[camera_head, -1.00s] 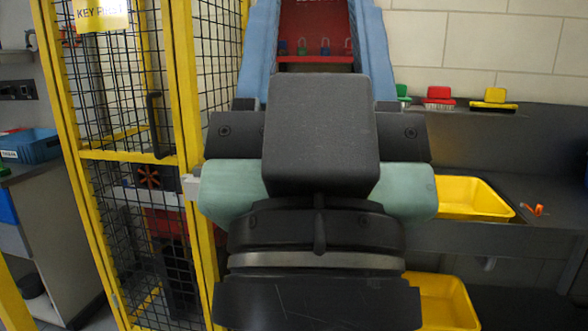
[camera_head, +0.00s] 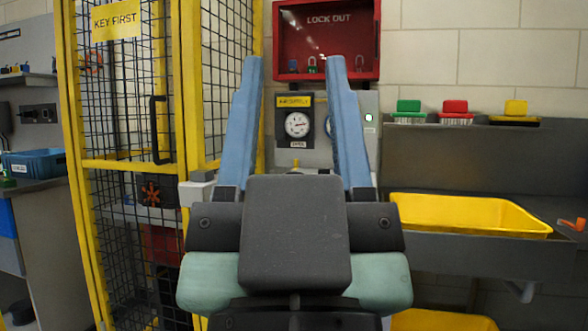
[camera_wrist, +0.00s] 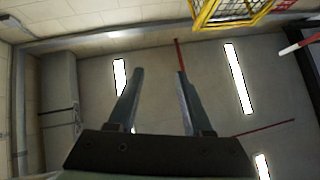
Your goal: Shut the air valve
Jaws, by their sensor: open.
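In the wrist view, my gripper (camera_wrist: 160,72) points toward the ceiling with nothing between the fingers.
A red lock-out box (camera_head: 327,40) with padlocks hangs above the panel. A yellow mesh cage door (camera_head: 135,165) stands close on the left. On the right are a grey bench with a yellow tray (camera_head: 470,212) and several brushes on a ledge (camera_head: 455,112).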

